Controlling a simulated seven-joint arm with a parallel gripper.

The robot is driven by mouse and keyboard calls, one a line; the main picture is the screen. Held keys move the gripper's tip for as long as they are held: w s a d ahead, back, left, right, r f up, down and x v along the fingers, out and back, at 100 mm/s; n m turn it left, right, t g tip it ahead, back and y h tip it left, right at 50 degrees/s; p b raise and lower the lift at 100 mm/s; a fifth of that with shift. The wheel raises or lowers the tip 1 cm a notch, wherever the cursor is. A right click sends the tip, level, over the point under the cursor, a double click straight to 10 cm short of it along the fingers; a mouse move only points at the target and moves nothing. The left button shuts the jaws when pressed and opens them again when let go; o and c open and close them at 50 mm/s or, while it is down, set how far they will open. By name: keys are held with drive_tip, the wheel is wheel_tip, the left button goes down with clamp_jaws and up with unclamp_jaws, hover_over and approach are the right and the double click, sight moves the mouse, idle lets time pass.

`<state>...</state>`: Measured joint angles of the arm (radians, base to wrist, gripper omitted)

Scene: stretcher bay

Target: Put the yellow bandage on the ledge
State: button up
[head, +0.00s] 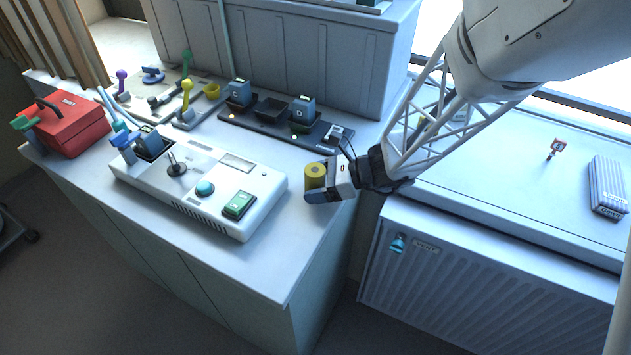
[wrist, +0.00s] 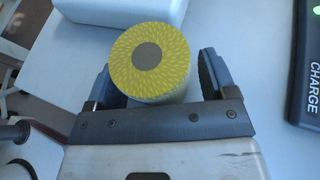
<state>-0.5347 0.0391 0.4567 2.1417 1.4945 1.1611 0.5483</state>
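The yellow bandage (head: 315,177) is a short roll with a yellow top and a grey centre, near the right end of the white counter. In the wrist view the bandage (wrist: 150,60) lies between the two dark fingers of my gripper (wrist: 158,80). The fingers are spread wide around it, with a slim gap showing on the right. In the head view my gripper (head: 325,186) comes in from the right at the bandage's level. Whether the bandage's base touches the counter is hidden. I cannot tell which surface is the ledge.
Left of the bandage is a white console (head: 215,172) with a green button. Behind is a black charging strip (head: 262,128) with blue blocks. A red box (head: 70,128) stands far left. At right, a lower pale surface (head: 480,170) bears a striped box (head: 607,187) and a small red-topped item (head: 556,148).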

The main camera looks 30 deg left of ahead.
drive_tip(key=shift+r, duration=0.15)
drive_tip(key=shift+d, duration=0.1)
drive_tip(key=v, duration=1.2)
idle(0.4)
drive_tip(key=shift+r, duration=0.1)
idle(0.7)
drive_tip(key=s+d+r+n+t+h, duration=0.2)
drive_tip(key=s+d+r+n+h, duration=0.2)
drive_tip(key=d, duration=0.7)
drive_tip(key=s+d+r+n+t+h, duration=0.3)
drive_tip(key=s+d, duration=0.4)
drive_tip(key=d, duration=0.4)
drive_tip(key=s+d+r+n+t+h, duration=0.2)
drive_tip(key=s+d+r+n+h, duration=0.3)
drive_tip(key=d, duration=0.6)
wheel_tip(320, 180, up, 2)
drive_tip(key=shift+s+d+r+n+t+h, duration=0.2)
drive_tip(key=shift+s+d+n+t+h, duration=0.15)
drive_tip(key=shift+n, duration=0.35)
drive_tip(key=shift+w, duration=0.1)
idle(1.1)
